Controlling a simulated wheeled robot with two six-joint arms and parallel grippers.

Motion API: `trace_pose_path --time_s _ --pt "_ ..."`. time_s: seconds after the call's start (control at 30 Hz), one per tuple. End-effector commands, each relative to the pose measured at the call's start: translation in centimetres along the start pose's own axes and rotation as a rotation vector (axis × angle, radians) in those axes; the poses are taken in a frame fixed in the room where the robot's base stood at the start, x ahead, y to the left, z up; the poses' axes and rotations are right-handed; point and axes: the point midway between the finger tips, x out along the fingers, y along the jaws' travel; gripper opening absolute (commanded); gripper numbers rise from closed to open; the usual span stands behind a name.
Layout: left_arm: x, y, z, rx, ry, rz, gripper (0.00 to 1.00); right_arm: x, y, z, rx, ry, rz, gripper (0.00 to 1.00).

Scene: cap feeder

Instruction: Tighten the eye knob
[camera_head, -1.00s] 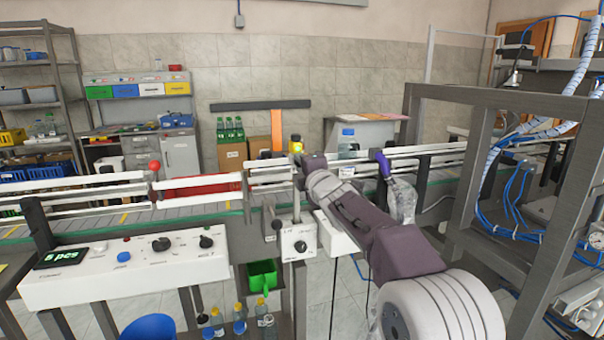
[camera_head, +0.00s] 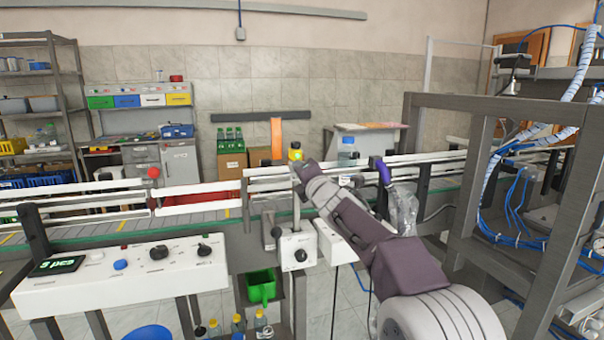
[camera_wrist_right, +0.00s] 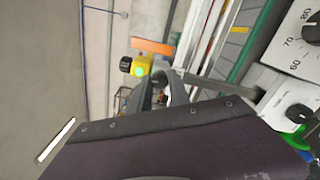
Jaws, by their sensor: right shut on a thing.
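The yellow photo eye (camera_head: 295,154) with a black cap stands on a post at the conveyor's near rail. In the right wrist view the yellow eye (camera_wrist_right: 142,65) shows just beyond my fingers, with a green light on it. My right gripper (camera_head: 299,170) is at the post just below the eye. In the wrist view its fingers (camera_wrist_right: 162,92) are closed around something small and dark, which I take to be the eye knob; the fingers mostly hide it. My left gripper is out of view.
A clear bottle with a blue cap (camera_head: 347,148) stands on the conveyor right of the eye. A white dial box (camera_head: 298,250) sits below my right forearm. A control panel (camera_head: 125,272) with knobs is at left. A grey frame (camera_head: 470,180) stands close on the right.

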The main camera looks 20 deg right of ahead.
Motion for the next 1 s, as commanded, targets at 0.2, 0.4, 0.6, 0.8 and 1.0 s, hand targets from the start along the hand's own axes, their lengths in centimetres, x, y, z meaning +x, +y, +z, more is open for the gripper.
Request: trace_pose_path --time_s 0.2,0.4,0.6,0.8,1.0 --pt "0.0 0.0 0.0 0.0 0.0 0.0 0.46 0.0 0.0 -0.1 -0.001 0.001 0.0 0.4" --pt "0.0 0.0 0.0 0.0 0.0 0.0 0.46 0.0 0.0 0.0 0.0 0.001 0.0 0.45" --pt "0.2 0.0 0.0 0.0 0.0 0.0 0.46 -0.5 0.0 0.0 0.0 0.0 0.001 0.45" --pt "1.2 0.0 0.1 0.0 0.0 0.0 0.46 -4.0 -0.1 0.0 0.0 -0.002 0.001 0.45" --pt "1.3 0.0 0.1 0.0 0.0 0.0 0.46 -7.9 0.1 0.0 0.0 0.0 0.002 0.45"
